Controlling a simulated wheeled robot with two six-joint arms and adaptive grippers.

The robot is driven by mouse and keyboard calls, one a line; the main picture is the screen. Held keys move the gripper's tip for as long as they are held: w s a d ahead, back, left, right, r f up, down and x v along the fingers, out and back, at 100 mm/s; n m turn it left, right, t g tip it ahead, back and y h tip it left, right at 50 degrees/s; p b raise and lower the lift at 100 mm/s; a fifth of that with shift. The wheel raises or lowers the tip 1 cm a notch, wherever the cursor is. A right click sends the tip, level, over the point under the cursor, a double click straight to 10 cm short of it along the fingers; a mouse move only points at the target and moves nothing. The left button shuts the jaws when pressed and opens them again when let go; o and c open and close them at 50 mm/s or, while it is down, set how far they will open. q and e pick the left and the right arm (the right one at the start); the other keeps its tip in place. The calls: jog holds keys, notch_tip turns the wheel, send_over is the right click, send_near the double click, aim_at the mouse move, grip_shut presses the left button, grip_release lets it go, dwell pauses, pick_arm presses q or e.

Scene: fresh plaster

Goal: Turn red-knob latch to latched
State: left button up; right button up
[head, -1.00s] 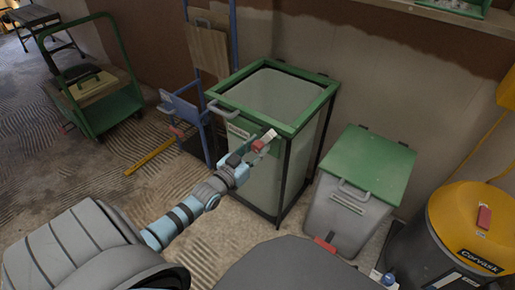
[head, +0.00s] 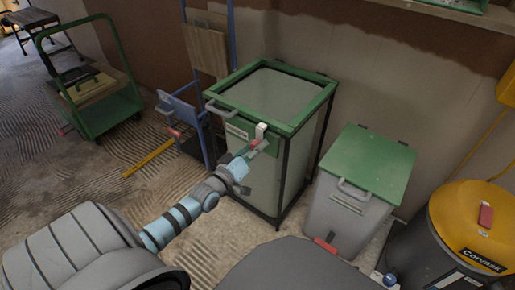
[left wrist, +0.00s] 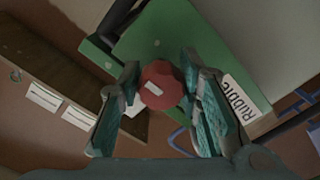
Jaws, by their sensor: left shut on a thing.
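The red-knob latch (head: 254,144) sits at the front top edge of the tall green-framed bin (head: 228,130). A pale latch piece (head: 261,131) stands up above the knob, against the green rim. My left gripper (head: 250,150) reaches it from the front left. In the left wrist view the red knob (left wrist: 161,86) lies between the two fingers (left wrist: 160,95), which are shut on it. The fingers hide parts of the latch, and the green panel shows behind. My right gripper is not in view.
A smaller grey bin with a green lid (head: 368,160) stands to the right, and a yellow Corvask drum (head: 470,220) beyond it. A blue hand truck (head: 185,110) stands just left of the tall bin. A green trolley (head: 105,105) is farther left.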

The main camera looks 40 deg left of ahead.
pick_arm(q)
jog(key=shift+w+a+r, duration=0.1)
jog(key=shift+r, duration=0.25)
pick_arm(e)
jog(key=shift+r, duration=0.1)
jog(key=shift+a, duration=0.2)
pick_arm(q)
jog(key=o, duration=0.9)
jog(key=shift+a, duration=0.1)
jog(key=shift+o, duration=1.1)
jog(key=shift+a+f+n, duration=0.15)
jog(key=shift+n, duration=0.15)
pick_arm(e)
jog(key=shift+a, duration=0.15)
pick_arm(q)
jog(key=shift+d, duration=0.2)
jog(key=s, duration=1.2)
